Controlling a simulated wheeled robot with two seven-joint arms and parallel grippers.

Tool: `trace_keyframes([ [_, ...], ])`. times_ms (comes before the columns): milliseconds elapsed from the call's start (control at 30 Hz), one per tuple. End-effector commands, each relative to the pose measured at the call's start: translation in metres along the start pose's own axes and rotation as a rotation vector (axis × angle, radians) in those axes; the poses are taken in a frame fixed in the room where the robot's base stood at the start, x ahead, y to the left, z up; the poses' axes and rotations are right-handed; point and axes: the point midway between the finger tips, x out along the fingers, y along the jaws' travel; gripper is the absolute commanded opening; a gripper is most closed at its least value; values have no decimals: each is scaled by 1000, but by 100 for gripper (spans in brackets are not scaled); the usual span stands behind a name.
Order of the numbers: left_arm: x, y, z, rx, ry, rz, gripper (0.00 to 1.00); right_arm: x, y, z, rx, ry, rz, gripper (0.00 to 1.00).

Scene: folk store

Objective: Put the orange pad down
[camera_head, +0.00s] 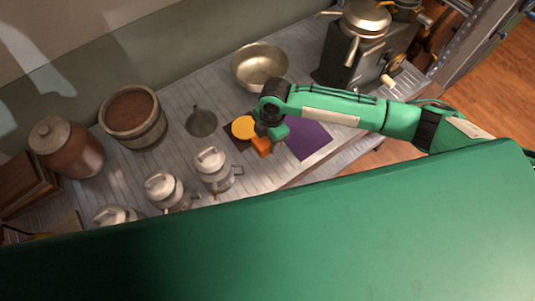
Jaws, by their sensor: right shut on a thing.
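My right gripper (268,134) reaches in from the right over the counter and points down. It is shut on the orange pad (262,146), which shows at its fingertips as a small orange block. The arm hides part of the pad, and I cannot tell whether it touches the surface below. A yellow-orange disc (242,127) lies just left of the gripper on a dark mat (236,145). A purple square (307,139) lies to the right of the gripper, partly under the arm. My left gripper is not in view.
A metal bowl (260,66) stands behind the gripper, and a grey funnel (201,121) to the left. Several lidded metal jugs (213,170) line the front. A wooden tub (134,118) and brown jar (66,147) stand left. A machine (350,55) stands back right.

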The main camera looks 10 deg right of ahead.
Motion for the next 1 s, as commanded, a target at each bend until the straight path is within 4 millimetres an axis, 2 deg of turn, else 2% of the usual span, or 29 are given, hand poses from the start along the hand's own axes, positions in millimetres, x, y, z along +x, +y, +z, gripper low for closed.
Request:
trace_keyframes([
  [100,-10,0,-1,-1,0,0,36,30,-1,3,3,0,-5,36],
  [300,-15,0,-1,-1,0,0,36,67,-1,8,0,-1,-2,36],
  [467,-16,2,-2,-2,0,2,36,78,0,9,0,0,-1,36],
  [667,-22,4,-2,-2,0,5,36,106,0,12,1,0,-2,36],
  [833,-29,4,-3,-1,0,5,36,116,0,14,-1,0,0,36],
  [1000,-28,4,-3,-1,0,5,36,118,0,14,-1,0,1,36],
])
